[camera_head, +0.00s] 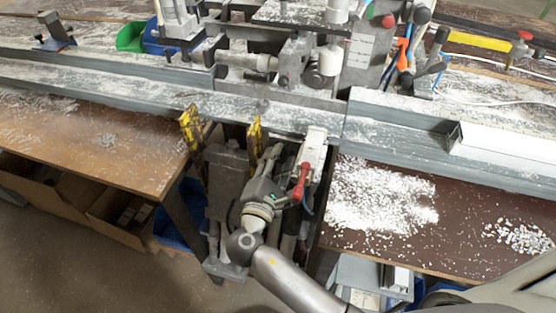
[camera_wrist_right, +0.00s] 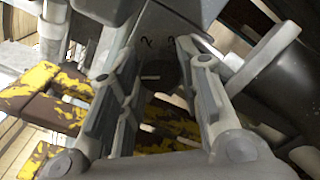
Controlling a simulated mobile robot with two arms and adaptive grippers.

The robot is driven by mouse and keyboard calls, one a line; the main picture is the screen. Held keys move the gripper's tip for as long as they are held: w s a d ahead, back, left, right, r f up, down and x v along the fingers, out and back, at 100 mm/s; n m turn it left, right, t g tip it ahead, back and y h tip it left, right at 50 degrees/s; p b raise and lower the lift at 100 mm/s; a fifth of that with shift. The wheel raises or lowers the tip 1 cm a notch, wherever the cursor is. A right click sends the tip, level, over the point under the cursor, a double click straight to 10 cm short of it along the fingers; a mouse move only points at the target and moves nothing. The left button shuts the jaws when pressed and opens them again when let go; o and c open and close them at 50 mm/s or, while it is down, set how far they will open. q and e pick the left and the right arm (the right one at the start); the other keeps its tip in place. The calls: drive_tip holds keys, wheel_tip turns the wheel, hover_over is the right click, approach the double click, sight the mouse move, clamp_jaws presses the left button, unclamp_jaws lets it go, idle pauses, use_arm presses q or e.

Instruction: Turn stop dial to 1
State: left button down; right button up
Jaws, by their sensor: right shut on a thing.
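The stop dial (camera_wrist_right: 160,76) shows in the right wrist view as a dark round part below a grey housing with small dark number-like marks. I cannot read its setting. My right gripper (camera_wrist_right: 162,62) has one finger on each side of it and is shut on it. In the head view, my right gripper (camera_head: 268,172) reaches up from the bottom into the clamp mechanism below the long grey rail. The dial itself is hidden there behind the gripper and machine parts. My left gripper is not in view.
Worn yellow pieces (camera_head: 190,128) stand left of the gripper. A red-handled lever (camera_head: 301,180) is close on its right. The long grey rail (camera_head: 150,95) crosses behind. White chips (camera_head: 380,195) cover the brown bench at right. The floor at lower left is free.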

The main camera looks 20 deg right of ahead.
drive_tip(key=o, duration=0.8)
drive_tip(key=shift+c, duration=0.2)
drive_tip(key=shift+s, duration=0.1)
drive_tip(key=v, duration=1.2)
